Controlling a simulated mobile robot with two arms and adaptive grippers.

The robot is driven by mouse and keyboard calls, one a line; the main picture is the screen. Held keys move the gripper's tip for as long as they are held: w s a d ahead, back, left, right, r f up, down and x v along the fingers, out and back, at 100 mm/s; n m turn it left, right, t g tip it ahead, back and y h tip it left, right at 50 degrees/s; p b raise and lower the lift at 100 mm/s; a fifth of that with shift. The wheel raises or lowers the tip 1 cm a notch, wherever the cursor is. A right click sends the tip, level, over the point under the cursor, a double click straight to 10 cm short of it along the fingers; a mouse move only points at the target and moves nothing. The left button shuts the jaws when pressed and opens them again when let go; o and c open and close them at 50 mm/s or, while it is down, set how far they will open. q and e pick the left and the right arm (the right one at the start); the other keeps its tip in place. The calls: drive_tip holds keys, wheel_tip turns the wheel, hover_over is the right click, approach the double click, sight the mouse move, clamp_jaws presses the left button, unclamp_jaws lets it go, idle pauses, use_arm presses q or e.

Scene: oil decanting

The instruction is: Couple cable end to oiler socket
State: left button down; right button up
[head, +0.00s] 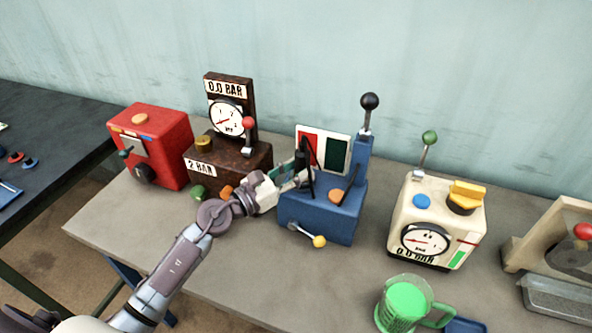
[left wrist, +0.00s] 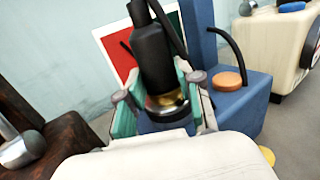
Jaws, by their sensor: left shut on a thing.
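My left gripper (head: 290,174) is shut on a black cylindrical cable end (left wrist: 153,55), held upright with its black cable rising from the top. The cable end is between the green finger pads in the left wrist view (left wrist: 160,90). It is at the upper left of a blue machine (head: 322,222), likely the oiler, which also shows in the left wrist view (left wrist: 258,92). A gold and silver ring (left wrist: 168,105) is at the lower end of the cable end. I cannot tell whether this ring belongs to the plug or the socket, or whether they are joined. My right gripper is not in view.
A brown gauge box (head: 247,152) and red box (head: 160,145) stand left of the blue machine. A red-green panel (head: 335,152) and black-knobbed lever (head: 369,102) rise behind it. A cream gauge machine (head: 405,215) and green jug (head: 405,303) stand right.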

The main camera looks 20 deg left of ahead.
use_arm(q)
drive_tip(key=c, duration=0.7)
unclamp_jaws()
drive_tip(key=shift+f, duration=0.25)
drive_tip(key=shift+s, duration=0.15)
drive_tip(key=v, duration=1.1)
drive_tip(key=shift+s+a, duration=0.2)
drive_tip(key=shift+s, duration=0.15)
